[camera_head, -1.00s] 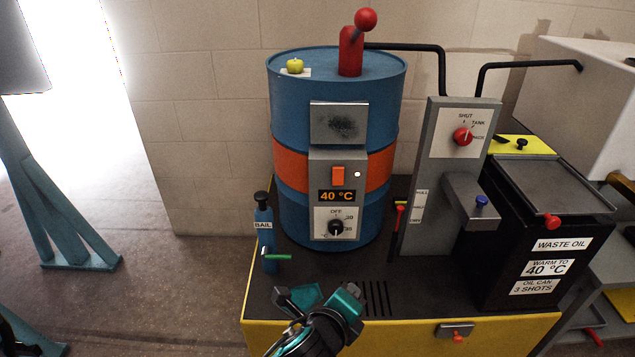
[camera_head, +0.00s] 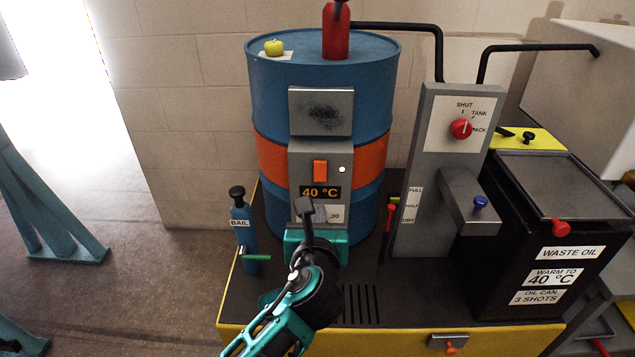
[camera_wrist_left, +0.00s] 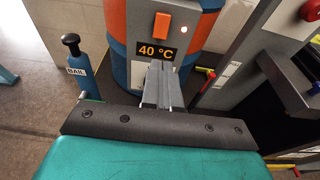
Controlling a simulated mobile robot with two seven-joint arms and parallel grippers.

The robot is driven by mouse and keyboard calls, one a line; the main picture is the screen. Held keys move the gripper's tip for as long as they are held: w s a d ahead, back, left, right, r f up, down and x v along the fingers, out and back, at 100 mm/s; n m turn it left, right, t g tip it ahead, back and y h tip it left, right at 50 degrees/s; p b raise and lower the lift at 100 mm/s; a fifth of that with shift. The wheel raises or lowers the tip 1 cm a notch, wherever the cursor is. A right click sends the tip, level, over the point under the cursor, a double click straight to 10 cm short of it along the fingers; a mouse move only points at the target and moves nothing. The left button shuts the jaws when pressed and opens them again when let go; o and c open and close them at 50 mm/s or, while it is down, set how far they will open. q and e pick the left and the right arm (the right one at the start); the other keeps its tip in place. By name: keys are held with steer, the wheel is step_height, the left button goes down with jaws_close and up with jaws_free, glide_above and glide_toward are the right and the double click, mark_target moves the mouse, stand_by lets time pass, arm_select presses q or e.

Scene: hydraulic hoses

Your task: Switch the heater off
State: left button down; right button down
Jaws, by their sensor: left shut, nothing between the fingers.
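The heater is a grey control panel on the blue and orange drum (camera_head: 222,100). It has an orange rocker switch (camera_head: 320,172), a small lit white lamp (camera_head: 342,169) and a display (camera_head: 320,192) reading 40 °C. Below is a white dial plate (camera_head: 336,214); its knob is hidden behind my left gripper (camera_head: 304,205). That gripper is shut and empty, in front of the panel and below the switch. In the left wrist view the shut fingers (camera_wrist_left: 161,72) point at the panel, with the orange switch (camera_wrist_left: 161,25) and display (camera_wrist_left: 157,50) beyond them. My right gripper is not in view.
A blue BAIL bottle (camera_head: 241,230) with a green lever stands left of the drum. A grey post with a red selector knob (camera_head: 461,129) and the black waste oil box (camera_head: 545,245) stand to the right. The black bench top has slots in front.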

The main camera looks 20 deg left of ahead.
mark_target(320, 177)
arm_select(q)
steer(key=b+x, duration=0.4)
steer(key=x, duration=0.9)
steer(key=shift+w+f, duration=0.1)
steer(key=shift+f, duration=0.05)
steer(key=shift+w+a, duration=0.2)
steer(key=shift+w, duration=0.2)
